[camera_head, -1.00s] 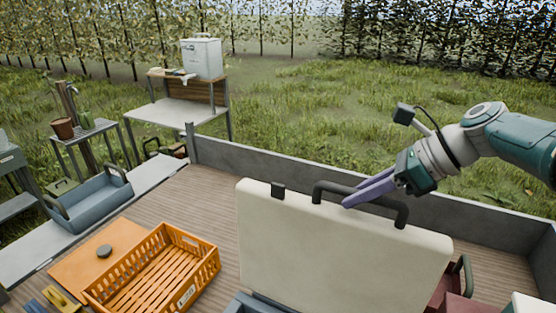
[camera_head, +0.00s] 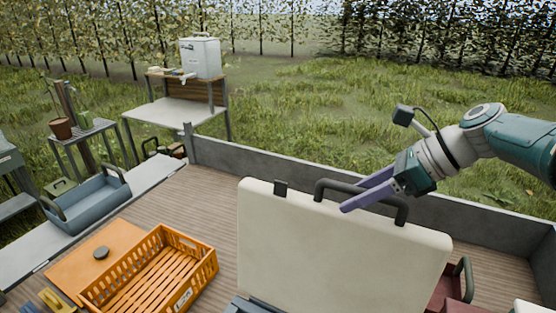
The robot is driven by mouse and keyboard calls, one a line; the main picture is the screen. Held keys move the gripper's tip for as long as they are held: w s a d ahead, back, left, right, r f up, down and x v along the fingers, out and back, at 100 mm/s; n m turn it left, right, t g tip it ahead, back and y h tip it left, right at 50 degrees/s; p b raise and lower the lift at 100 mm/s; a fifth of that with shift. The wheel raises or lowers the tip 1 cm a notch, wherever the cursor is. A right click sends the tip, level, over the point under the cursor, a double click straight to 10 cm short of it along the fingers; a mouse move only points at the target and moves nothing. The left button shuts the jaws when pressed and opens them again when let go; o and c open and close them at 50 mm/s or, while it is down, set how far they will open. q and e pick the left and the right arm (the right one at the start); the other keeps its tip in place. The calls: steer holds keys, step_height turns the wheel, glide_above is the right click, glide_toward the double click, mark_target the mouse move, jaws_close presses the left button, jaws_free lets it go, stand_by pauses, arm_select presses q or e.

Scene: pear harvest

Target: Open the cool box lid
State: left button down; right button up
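The cool box lid (camera_head: 330,250) is a large cream panel standing upright in front of me, with a dark handle (camera_head: 335,184) and a small dark latch (camera_head: 281,188) on its top edge. The cool box body is mostly below the frame; a grey-blue edge (camera_head: 262,307) shows at the lid's foot. My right gripper (camera_head: 357,198) reaches in from the right, its purple fingers at the handle. The fingers are spread apart, with a gap between them. I see nothing held in them. My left gripper is not in view.
An orange crate (camera_head: 213,262) stands empty left of the lid on the plank deck (camera_head: 205,205). A blue-grey tray (camera_head: 92,200) sits on the side ledge. A low grey wall (camera_head: 260,161) edges the deck behind the lid. Dark red items (camera_head: 446,290) stand right of the lid.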

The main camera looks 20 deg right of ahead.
mark_target(396, 202)
steer(key=shift+s+d+r, duration=0.1)
steer(key=shift+d+r, duration=0.05)
steer(key=shift+r, duration=0.1)
steer(key=p+v, duration=0.2)
steer(key=v, duration=0.6)
steer(key=shift+f+p, duration=0.1)
steer(key=shift+p, duration=0.2)
steer(key=shift+s+d+r, duration=0.35)
steer(key=shift+s+r, duration=0.1)
steer(key=shift+r, duration=0.05)
